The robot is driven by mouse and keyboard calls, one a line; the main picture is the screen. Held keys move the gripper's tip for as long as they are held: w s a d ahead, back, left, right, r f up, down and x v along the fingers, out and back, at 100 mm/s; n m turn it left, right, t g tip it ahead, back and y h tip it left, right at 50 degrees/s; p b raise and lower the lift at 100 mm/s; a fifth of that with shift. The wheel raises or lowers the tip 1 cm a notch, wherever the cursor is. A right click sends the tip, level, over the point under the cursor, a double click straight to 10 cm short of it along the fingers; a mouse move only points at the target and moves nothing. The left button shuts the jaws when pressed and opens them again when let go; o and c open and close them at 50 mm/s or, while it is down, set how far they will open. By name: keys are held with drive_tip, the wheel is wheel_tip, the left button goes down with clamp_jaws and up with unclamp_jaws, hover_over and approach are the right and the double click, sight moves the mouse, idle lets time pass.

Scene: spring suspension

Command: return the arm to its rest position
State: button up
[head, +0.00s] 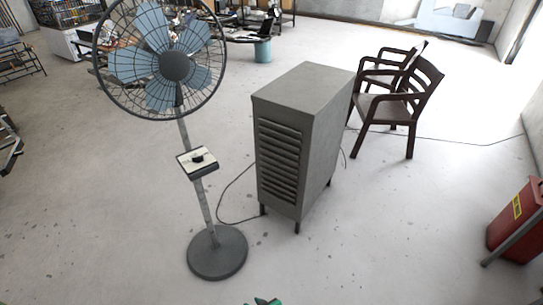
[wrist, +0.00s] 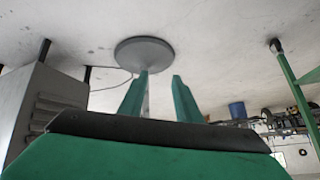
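My gripper (wrist: 160,75) shows in the wrist view with its two green fingers apart and nothing between the tips. The wrist picture looks upside down, with the floor at the top. In the head view, only a small green piece of my arm or gripper (head: 263,301) shows at the bottom edge. The rest of my arm is out of view, so its full pose cannot be told.
A standing fan (head: 176,67) with a round base (head: 217,253) is ahead; its base also shows in the wrist view (wrist: 143,53). A grey louvred cabinet (head: 320,120) stands right of it. Dark chairs (head: 410,95) are behind, a red bin (head: 515,220) at right. Floor between is clear.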

drive_tip(key=s+d+r+m+t+h, duration=0.2)
drive_tip(key=s+d+r, duration=0.25)
drive_tip(key=s, duration=0.55)
drive_tip(key=s+d+r+m+t+h, duration=0.25)
drive_tip(key=s+r, duration=0.35)
drive_tip(key=s, duration=0.4)
drive_tip(key=s+r+t, duration=0.2)
drive_tip(key=s+r, duration=0.3)
drive_tip(key=r, duration=1)
drive_tip(key=s+r+m+t+h, duration=0.1)
drive_tip(key=s+r, duration=0.5)
drive_tip(key=r, duration=0.9)
drive_tip(key=shift+d+r+t, duration=0.2)
drive_tip(key=shift+r+t, duration=0.2)
drive_tip(key=shift+t, duration=0.45)
drive_tip(key=shift+w, duration=0.2)
drive_tip(key=shift+s, duration=0.1)
